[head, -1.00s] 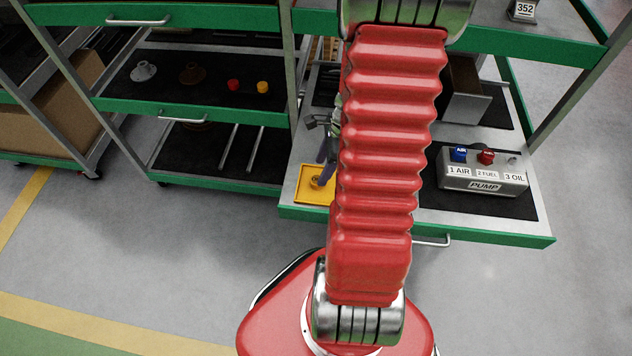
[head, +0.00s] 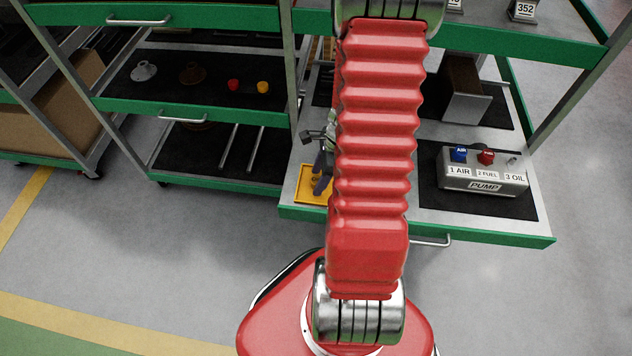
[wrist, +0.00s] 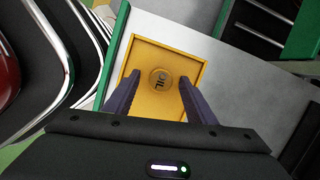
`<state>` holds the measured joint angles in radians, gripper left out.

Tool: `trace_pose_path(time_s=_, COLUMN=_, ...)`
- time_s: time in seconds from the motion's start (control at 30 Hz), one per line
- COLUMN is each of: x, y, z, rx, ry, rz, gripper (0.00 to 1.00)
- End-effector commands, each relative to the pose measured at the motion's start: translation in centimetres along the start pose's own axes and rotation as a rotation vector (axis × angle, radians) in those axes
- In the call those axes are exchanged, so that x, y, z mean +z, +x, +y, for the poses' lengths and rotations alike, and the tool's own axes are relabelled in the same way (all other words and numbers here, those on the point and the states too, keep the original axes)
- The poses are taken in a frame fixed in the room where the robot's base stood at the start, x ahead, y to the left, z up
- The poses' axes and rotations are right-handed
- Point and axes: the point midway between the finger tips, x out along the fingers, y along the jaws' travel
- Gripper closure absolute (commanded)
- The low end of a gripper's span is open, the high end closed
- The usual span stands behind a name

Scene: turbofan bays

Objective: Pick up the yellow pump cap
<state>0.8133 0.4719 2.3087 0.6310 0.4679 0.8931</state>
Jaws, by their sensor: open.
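The yellow pump cap (wrist: 161,77), round with dark lettering that reads OIL, lies in a shallow yellow tray (wrist: 190,57) in the wrist view. My gripper (wrist: 159,80) is open and empty, with one purple-grey finger on each side of the cap in the picture. I cannot tell how far the fingertips are above the tray. In the head view my gripper (head: 322,170) is over the yellow tray (head: 303,192) and mostly hides the cap. My red arm covers the tray's right part.
A grey pump (head: 485,180) with a blue AIR cap (head: 458,154) and a red FUEL cap (head: 486,157) sits on a dark mat to the right. Cart posts and an upper shelf stand around. The left cart holds small red (head: 233,86) and yellow (head: 263,87) pieces.

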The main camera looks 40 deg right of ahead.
Motion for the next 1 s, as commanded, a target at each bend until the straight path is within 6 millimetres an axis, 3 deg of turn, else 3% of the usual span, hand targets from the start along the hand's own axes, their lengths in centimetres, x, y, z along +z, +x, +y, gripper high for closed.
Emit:
trace_pose_path(time_s=0.13, x=-0.01, y=-0.02, z=-0.01, rx=0.0, ry=0.0, rz=0.0, gripper=0.51)
trace_pose_path(time_s=0.73, x=-0.03, y=-0.02, z=0.0, rx=0.0, ry=0.001, rz=0.0, gripper=0.93)
trace_pose_path(time_s=1.0, x=-0.02, y=-0.11, z=-0.02, rx=-0.001, ry=0.001, rz=0.0, gripper=0.93)
